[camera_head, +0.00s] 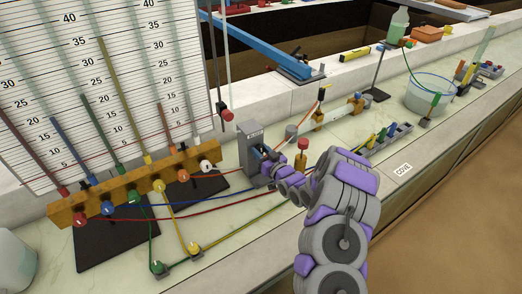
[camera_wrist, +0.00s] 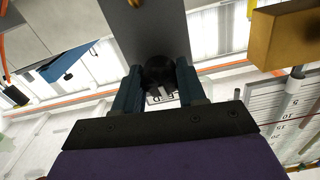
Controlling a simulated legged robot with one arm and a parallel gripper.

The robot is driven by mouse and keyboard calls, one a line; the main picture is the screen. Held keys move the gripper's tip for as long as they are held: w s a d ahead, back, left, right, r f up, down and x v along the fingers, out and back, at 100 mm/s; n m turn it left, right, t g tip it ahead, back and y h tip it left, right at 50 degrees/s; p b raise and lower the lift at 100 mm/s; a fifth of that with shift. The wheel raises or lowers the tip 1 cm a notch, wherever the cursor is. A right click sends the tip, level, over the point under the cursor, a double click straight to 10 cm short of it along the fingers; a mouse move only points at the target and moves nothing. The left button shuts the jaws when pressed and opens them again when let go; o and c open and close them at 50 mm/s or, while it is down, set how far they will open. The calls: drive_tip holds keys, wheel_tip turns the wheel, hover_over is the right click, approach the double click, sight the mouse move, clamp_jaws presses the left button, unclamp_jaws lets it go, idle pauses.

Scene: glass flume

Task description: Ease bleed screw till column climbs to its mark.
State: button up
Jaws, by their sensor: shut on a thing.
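My gripper (camera_head: 264,160) is at the grey box (camera_head: 250,140) right of the wooden manifold. In the wrist view my gripper (camera_wrist: 158,88) has its teal fingers shut on a black knob (camera_wrist: 158,70), which sits on a grey face (camera_wrist: 145,25). I take this knob for the bleed screw. A white label with dark letters (camera_wrist: 162,95) shows partly between the fingers. The scale board (camera_head: 130,60) carries several coloured columns at different heights. The yellow column (camera_head: 123,95) is tallest, the orange column (camera_head: 170,127) shorter. A thin red line (camera_head: 90,160) crosses the board low down. I cannot tell which column the screw governs.
The wooden manifold (camera_head: 130,185) has coloured knobs, with tubes trailing over the bench in front. A clear tub (camera_head: 430,93) and a burette stand (camera_head: 378,75) are farther right. The bench's front edge is near my arm.

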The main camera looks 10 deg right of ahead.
drive_tip(key=shift+n+p, duration=0.8)
drive_tip(key=shift+n, duration=0.5)
drive_tip(key=o, duration=1)
drive_tip(key=shift+o, duration=0.2)
drive_tip(key=p+v, duration=0.2)
drive_tip(key=v, duration=1.5)
drive_tip(key=shift+s+p, duration=0.15)
drive_tip(key=shift+p, duration=0.2)
drive_tip(key=shift+d, duration=0.1)
